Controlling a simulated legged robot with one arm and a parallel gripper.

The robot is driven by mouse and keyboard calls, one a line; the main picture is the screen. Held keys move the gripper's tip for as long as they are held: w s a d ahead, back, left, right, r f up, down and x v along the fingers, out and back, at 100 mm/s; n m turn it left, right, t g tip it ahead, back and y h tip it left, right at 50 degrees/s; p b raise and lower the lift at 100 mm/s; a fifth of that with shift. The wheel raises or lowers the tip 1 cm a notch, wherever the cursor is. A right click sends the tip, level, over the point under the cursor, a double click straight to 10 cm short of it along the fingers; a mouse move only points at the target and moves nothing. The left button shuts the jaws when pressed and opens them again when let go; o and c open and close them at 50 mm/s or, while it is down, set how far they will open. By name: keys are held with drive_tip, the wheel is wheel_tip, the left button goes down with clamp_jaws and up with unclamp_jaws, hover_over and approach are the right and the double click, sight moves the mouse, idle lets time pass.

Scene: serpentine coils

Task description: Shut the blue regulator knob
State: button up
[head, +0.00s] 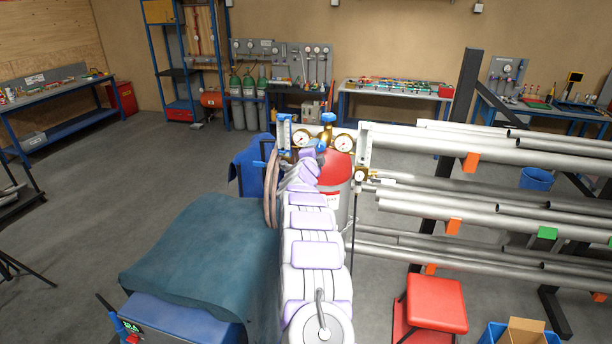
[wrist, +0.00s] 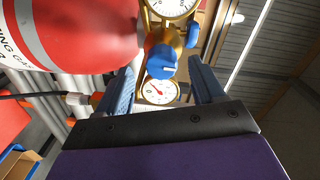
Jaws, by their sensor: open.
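A blue knob (wrist: 162,64) with a pale mark on its face sits on the brass regulator (wrist: 155,38) in the wrist view. My gripper (wrist: 161,65) is open, with one blue finger on each side of this knob. Gaps show between the knob and both fingers; I cannot tell how deep the knob lies between them. A second blue knob (wrist: 193,36) is beyond the right finger. In the head view, my arm reaches to the regulator and hides much of it. A blue knob (head: 328,118) shows at its top between two round gauges (head: 302,138).
A red-topped gas cylinder (head: 336,167) stands behind my arm. A rack of steel pipes (head: 480,210) is close on the right, with a red stool (head: 436,303) below. A teal-covered bench (head: 195,262) is left. Open floor (head: 90,200) lies farther left.

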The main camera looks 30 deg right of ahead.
drive_tip(key=b+v, duration=0.4)
drive_tip(key=v, duration=0.9)
drive_tip(key=shift+s+a+f, duration=0.15)
drive_tip(key=shift+a+f, duration=0.05)
drive_tip(key=shift+a, duration=0.15)
